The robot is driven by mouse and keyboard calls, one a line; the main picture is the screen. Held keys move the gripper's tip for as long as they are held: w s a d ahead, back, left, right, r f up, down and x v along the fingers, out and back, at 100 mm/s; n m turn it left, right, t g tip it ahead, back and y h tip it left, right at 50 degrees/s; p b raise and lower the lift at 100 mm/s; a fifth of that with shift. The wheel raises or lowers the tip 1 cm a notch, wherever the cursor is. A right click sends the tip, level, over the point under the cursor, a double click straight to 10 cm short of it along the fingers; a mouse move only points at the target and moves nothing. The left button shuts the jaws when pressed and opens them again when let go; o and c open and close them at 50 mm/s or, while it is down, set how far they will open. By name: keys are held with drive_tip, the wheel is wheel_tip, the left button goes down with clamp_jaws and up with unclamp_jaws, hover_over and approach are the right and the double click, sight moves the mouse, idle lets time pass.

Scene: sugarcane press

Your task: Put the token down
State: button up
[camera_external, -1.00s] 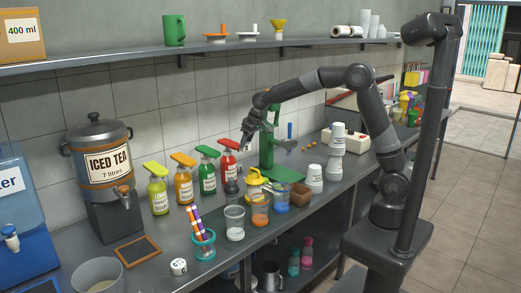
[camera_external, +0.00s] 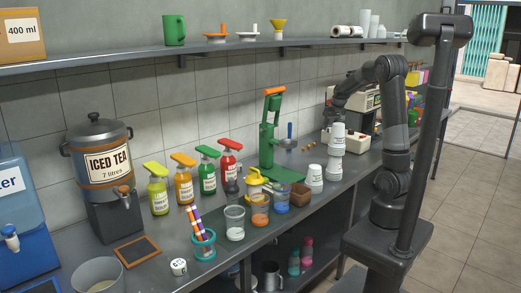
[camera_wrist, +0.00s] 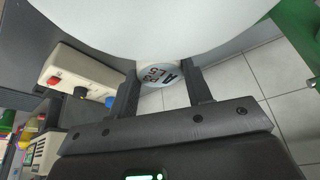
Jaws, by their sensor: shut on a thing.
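The token (camera_wrist: 155,74) is a pale round piece with dark and red lettering, seen between my fingertips in the wrist view. My gripper (camera_wrist: 160,88) is shut on it. A large white rounded surface (camera_wrist: 150,25) fills the top of that view and hides part of the token and fingertips; I cannot tell for sure what it is. In the external view my gripper (camera_external: 331,112) is at the back right of the counter, close beside the top of a white cup stack (camera_external: 337,140). The token cannot be made out there.
The tiled floor is beyond the counter edge.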

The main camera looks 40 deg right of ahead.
drive_tip(key=s+d+f+m+g+h, duration=0.1)
drive_tip(key=s+d+f+m, duration=0.4)
drive_tip(key=d, duration=0.4)
drive_tip(key=s+d+f+m+g+h, duration=0.1)
drive_tip(key=s+d+f+m, duration=0.35)
drive_tip(key=d, duration=0.45)
drive_tip(key=shift+n, duration=0.25)
drive_tip(key=w+a+f, duration=0.1)
drive_tip(key=w+f, duration=0.1)
drive_tip(key=w, duration=0.1)
drive_tip(key=w+a+f, duration=0.1)
drive_tip(key=w+f, duration=0.2)
drive_tip(key=w, duration=0.1)
drive_tip(key=w+a+f, duration=0.2)
drive_tip(key=w, duration=0.1)
drive_tip(key=shift+w+f, duration=0.15)
drive_tip(key=shift+w, duration=0.05)
drive_tip(key=shift+w+f, duration=0.1)
drive_tip(key=shift+f, duration=1.95)
drive_tip(key=shift+f, duration=0.15)
drive_tip(key=o, duration=1)
